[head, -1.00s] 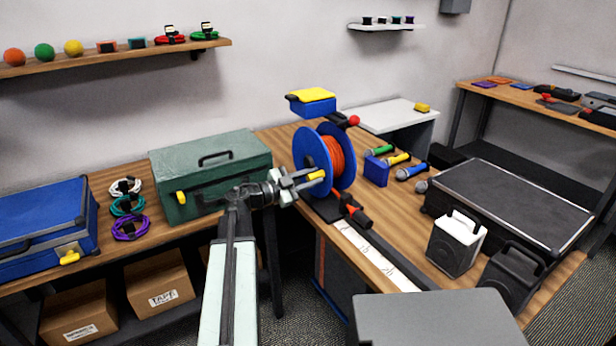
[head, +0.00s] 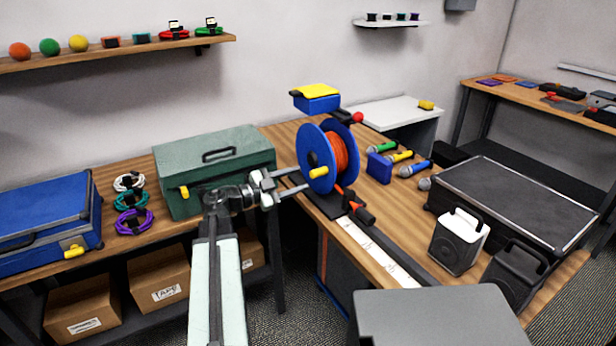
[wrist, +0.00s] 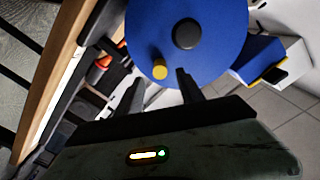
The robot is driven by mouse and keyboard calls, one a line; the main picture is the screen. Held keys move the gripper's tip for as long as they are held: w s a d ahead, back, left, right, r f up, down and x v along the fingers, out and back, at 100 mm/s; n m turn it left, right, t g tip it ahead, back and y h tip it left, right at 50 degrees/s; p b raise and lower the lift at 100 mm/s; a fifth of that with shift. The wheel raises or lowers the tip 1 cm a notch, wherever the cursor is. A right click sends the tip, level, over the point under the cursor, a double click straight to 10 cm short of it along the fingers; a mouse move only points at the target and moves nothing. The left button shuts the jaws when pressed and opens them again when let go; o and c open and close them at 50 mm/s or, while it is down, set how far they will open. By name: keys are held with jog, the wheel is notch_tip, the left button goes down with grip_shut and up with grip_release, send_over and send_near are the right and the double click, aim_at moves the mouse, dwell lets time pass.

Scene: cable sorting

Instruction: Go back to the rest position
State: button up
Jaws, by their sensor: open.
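My gripper (head: 285,188) is open and empty in the head view, in front of the green case and just left of the cable reel. The blue reel (head: 313,152) with orange cable (head: 339,153) stands upright at the bench corner. Its yellow crank knob (head: 319,172) is to the right of my fingertips and apart from them. In the wrist view my gripper's dark fingers (wrist: 161,92) are spread below the blue reel disc (wrist: 215,55), with the yellow knob (wrist: 159,69) showing between and beyond them.
A green case (head: 215,175) stands behind my gripper. Coiled cables (head: 133,222) and a blue case (head: 40,225) are at the left. Microphones (head: 411,170), a black flight case (head: 515,200) and a white speaker (head: 458,240) are at the right. Open floor (head: 285,310) lies in front of the bench.

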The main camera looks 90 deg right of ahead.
jog(key=shift+w+a, duration=0.25)
jog(key=shift+w, duration=0.05)
jog(key=shift+w, duration=0.1)
